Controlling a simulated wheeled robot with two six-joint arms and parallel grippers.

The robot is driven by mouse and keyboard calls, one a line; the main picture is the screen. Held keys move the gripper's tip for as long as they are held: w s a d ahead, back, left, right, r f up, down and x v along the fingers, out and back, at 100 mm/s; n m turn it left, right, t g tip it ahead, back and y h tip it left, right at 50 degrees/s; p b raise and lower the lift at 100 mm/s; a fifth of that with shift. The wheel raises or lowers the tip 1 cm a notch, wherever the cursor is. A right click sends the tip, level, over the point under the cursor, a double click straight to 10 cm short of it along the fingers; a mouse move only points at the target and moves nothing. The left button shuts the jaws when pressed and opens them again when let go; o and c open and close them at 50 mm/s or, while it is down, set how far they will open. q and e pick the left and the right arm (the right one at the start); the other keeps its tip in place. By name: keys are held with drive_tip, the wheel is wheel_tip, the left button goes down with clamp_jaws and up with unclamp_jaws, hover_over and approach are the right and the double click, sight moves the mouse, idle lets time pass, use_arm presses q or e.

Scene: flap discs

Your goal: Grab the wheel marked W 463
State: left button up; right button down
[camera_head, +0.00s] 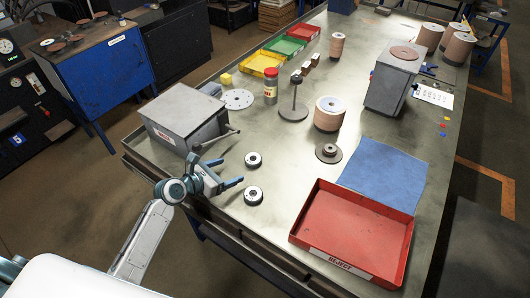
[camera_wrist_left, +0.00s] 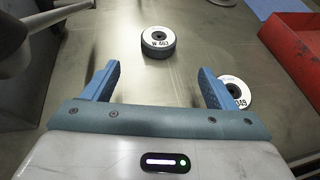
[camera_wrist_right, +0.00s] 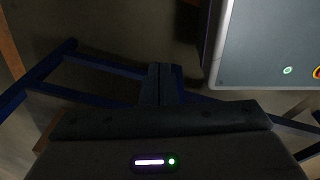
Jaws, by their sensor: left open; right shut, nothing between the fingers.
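The wheel marked W 463 (camera_wrist_left: 158,46) is a small dark disc with a white ringed label and a dark centre hole. It lies flat on the table, ahead of my left gripper (camera_wrist_left: 158,72) and roughly between the lines of its fingers. In the head view it is the upper (camera_head: 253,160) of two alike wheels. My left gripper (camera_head: 229,172) is open and empty, apart from the wheel. The other wheel (camera_head: 253,195), its label partly hidden and ending in 049 (camera_wrist_left: 236,94), sits by the right finger. My right gripper (camera_wrist_right: 160,72) is shut and empty.
A red reject tray (camera_head: 345,270) stands at the front right beside a blue mat (camera_head: 385,172). A grey box (camera_head: 184,117) with a lever is close beyond my left gripper. A flanged disc (camera_head: 328,153) and a spindle stand (camera_head: 293,112) are farther right. Bare table surrounds the wheels.

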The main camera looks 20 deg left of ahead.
sight(249, 162)
use_arm(q)
drive_tip(key=shift+r+x, duration=0.25)
drive_tip(key=shift+x, duration=1)
drive_tip(key=p+x, duration=0.1)
drive_tip(key=x, duration=0.2)
drive_tip(key=shift+w, duration=0.1)
drive_tip(key=p+x, duration=0.1)
drive_tip(key=x, duration=0.3)
drive_tip(key=shift+w+f, duration=0.1)
drive_tip(key=shift+w, duration=0.05)
drive_tip(key=shift+w+d+f, duration=0.2)
drive_tip(key=shift+w+f, duration=0.1)
drive_tip(key=shift+w, duration=0.1)
drive_tip(key=c, duration=1.1)
use_arm(e)
drive_tip(key=shift+s+a+r, duration=0.15)
drive_tip(key=shift+s+r, duration=0.05)
drive_tip(key=shift+r, duration=0.9)
use_arm(q)
drive_tip(key=shift+r, duration=0.1)
use_arm(e)
drive_tip(key=shift+a, duration=0.1)
